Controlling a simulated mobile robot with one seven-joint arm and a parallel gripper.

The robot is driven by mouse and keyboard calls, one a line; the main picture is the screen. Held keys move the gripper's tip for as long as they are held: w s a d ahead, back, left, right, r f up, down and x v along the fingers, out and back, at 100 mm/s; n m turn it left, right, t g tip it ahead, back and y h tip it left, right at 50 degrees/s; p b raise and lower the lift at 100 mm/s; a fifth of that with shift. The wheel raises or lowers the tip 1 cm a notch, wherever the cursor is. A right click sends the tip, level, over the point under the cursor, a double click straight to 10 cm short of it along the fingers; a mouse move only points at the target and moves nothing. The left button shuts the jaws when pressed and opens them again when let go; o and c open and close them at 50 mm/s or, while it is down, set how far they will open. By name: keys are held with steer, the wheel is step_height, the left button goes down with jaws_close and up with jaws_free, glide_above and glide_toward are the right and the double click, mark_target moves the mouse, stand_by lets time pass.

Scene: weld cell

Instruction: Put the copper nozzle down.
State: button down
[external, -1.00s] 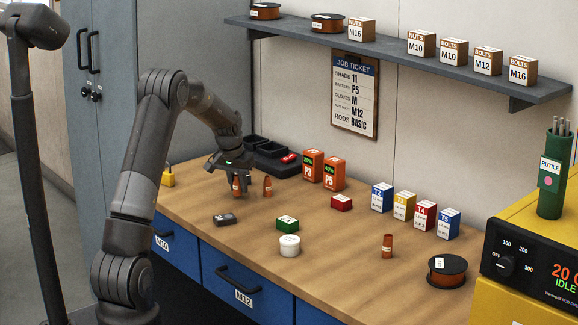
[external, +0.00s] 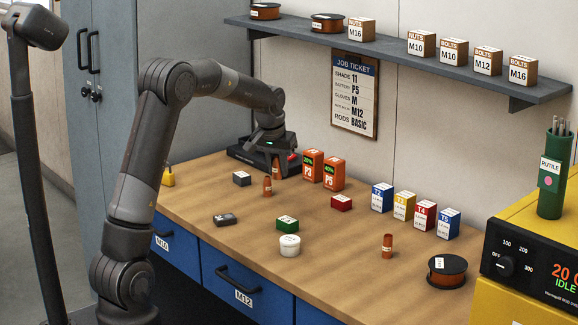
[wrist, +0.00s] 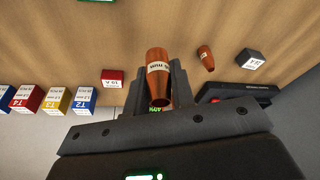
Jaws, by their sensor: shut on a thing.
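My gripper (external: 275,158) is shut on a copper nozzle with a pale label band (wrist: 157,72). The held nozzle also shows in the external view (external: 278,169), under my gripper at the back of the bench, in front of the black tray. I cannot tell whether it touches the bench top (external: 215,200). A second copper nozzle (external: 267,186) stands upright just in front and to the left, apart from the held one; it also shows in the wrist view (wrist: 206,58). A third copper-coloured piece (external: 387,246) stands farther right.
Two orange battery boxes (external: 312,165) stand just right of my gripper. The black tray (external: 240,155) with a red item lies behind it. A small dark box (external: 242,178) stands to its left. The bench between the second nozzle and the green box (external: 288,223) is clear.

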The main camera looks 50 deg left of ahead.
steer(key=w+d, duration=0.3)
steer(key=d, duration=0.6)
glide_above(293, 205)
steer(key=shift+n, duration=0.3)
steer(key=f, duration=0.4)
steer(key=s+f, duration=0.1)
steer(key=f, duration=0.1)
steer(key=shift+d+f, duration=0.2)
steer(key=shift+f, duration=0.2)
steer(key=shift+s+d+x, duration=0.1)
steer(key=shift+s+x, duration=0.1)
steer(key=shift+x, duration=0.8)
steer(key=shift+s+d+x, duration=0.1)
steer(key=shift+s+x, duration=0.05)
steer(key=shift+x, duration=0.8)
steer(key=shift+f, duration=0.15)
steer(key=shift+f, duration=0.15)
steer(key=c, duration=1.2)
jaws_free()
steer(key=shift+c, duration=0.2)
steer(key=v, duration=1.2)
steer(key=shift+r, duration=0.25)
